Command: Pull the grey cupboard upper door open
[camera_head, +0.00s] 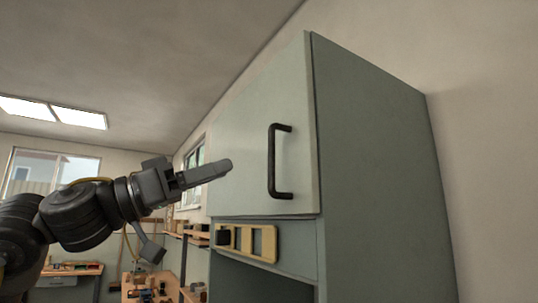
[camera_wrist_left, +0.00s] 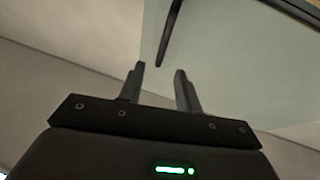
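The grey cupboard (camera_head: 375,160) stands on the right of the head view. Its upper door (camera_head: 240,140) looks closed and has a dark upright bar handle (camera_head: 272,165) near its right edge. My left gripper (camera_head: 228,165) is left of the handle, apart from it, pointing toward it. In the left wrist view, the left gripper's two fingers (camera_wrist_left: 159,68) are spread with an empty gap between them. The dark handle (camera_wrist_left: 168,35) shows beyond the fingertips there, against the pale door (camera_wrist_left: 235,70). My right gripper is in neither view.
Below the door is a yellow-framed panel (camera_head: 263,243) with a dark block, above an open recess (camera_head: 255,280). Workbenches and shelves (camera_head: 70,270) stand farther back at the lower left. The space around the handle looks clear.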

